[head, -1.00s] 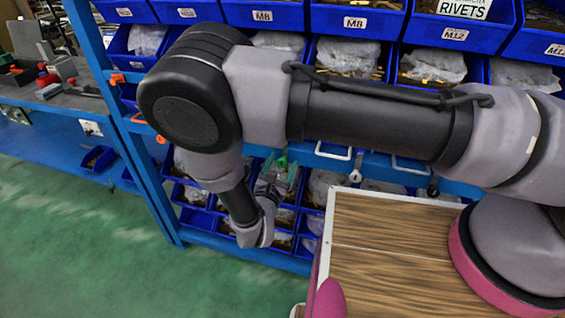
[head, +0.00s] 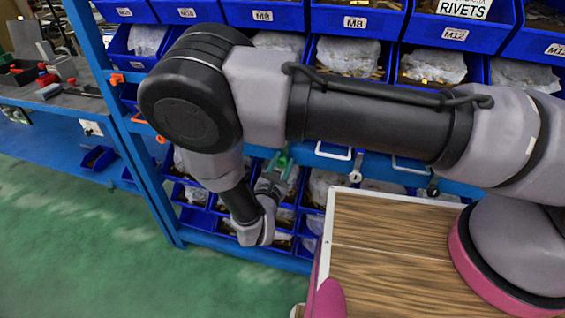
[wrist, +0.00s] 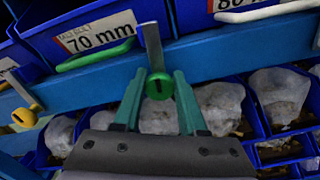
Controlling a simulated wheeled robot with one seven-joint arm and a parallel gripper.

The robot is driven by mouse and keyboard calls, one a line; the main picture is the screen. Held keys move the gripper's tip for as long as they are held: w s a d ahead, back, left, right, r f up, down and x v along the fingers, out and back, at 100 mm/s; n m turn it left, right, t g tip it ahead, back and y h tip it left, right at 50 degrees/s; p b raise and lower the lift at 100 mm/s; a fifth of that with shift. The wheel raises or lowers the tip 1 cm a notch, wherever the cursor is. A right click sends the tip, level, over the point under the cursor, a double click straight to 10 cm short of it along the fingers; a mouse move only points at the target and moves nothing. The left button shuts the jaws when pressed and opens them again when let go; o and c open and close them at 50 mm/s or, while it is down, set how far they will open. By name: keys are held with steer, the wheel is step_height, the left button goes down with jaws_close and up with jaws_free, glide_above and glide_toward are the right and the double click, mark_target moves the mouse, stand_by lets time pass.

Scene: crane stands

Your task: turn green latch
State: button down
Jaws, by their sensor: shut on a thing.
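The green latch (wrist: 159,86) is a round green knob with a dark slot and a flat metal bar, mounted on a blue rail (wrist: 225,55). In the wrist view its bar points up, leaning slightly left, and overlaps the front of the bin labelled 70 mm (wrist: 85,37). My gripper (wrist: 160,78) has its two teal fingers on either side of the knob and is shut on it. In the head view my gripper (head: 279,165) is at the rack below my arm; the latch itself is hard to make out there.
A yellow latch (wrist: 23,117) sits on the same rail to the left. A green handle (wrist: 95,55) and a pale handle (wrist: 268,12) flank the knob. Lower bins (wrist: 272,135) hold bagged parts. A wooden-topped surface (head: 385,245) is right of my gripper; green floor (head: 90,240) lies open left.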

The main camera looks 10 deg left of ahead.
steer(key=m, duration=0.8)
steer(key=shift+d+f+m, duration=0.1)
steer(key=shift+m, duration=0.2)
steer(key=m, duration=0.4)
steer(key=shift+f+m, duration=0.15)
steer(key=shift+m, duration=1.75)
steer(key=shift+c, duration=2.3)
jaws_free()
steer(key=shift+m, duration=0.3)
